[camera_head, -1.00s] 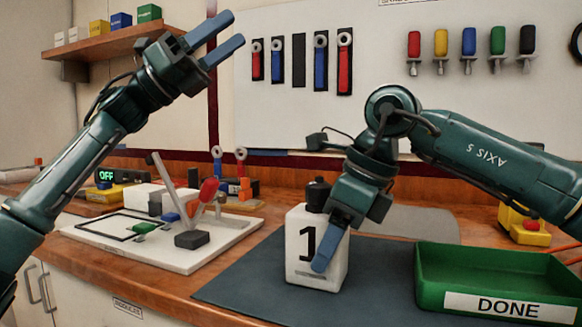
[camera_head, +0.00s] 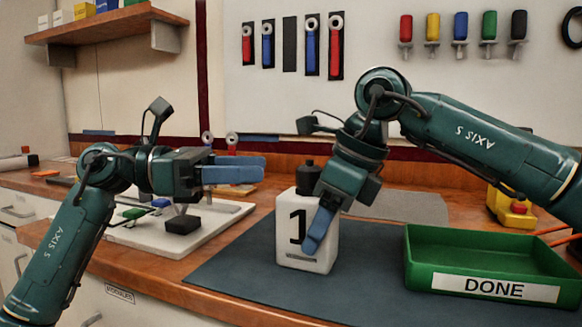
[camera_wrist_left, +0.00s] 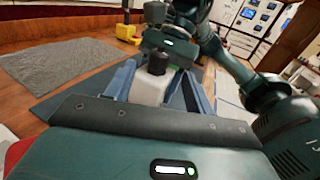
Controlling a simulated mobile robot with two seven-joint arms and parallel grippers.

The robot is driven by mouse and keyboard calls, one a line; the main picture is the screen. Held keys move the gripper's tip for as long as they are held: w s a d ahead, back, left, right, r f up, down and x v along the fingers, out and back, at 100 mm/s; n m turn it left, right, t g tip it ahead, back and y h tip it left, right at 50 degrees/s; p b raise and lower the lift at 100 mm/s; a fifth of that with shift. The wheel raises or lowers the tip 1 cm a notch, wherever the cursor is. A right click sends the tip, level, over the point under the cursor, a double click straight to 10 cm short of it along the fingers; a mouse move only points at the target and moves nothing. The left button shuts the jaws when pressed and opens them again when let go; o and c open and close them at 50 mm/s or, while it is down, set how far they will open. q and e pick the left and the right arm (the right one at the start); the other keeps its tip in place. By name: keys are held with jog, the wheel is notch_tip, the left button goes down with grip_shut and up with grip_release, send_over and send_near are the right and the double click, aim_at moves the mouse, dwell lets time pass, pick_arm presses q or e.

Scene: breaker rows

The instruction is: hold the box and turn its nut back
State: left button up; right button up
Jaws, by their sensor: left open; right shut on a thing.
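The white box (camera_head: 318,240) marked "1" stands upright on the dark mat (camera_head: 245,270). Its black nut (camera_head: 308,176) sits on top. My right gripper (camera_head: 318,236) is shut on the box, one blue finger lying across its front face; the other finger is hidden. My left gripper (camera_head: 240,168) is open and empty, level, to the left of the nut and apart from it. In the left wrist view the nut (camera_wrist_left: 157,63) and box (camera_wrist_left: 150,88) appear between and beyond my left gripper's spread blue fingers (camera_wrist_left: 158,88).
A green tray (camera_head: 425,283) labelled DONE stands right of the box. A white board (camera_head: 225,228) with small parts lies at left, behind my left arm. Wrenches and coloured-handled tools hang on the back wall. The mat's front left is clear.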

aim_at(292, 194)
pick_arm(q)
jog(key=d, duration=0.6)
jog(key=shift+w+d, duration=0.3)
jog(key=c, duration=1)
jog(key=shift+s+n+t+y, duration=0.1)
jog(key=shift+n+t+y, duration=0.2)
jog(key=shift+n+t, duration=0.75)
jog(key=shift+m, duration=0.25)
jog(key=o, duration=1)
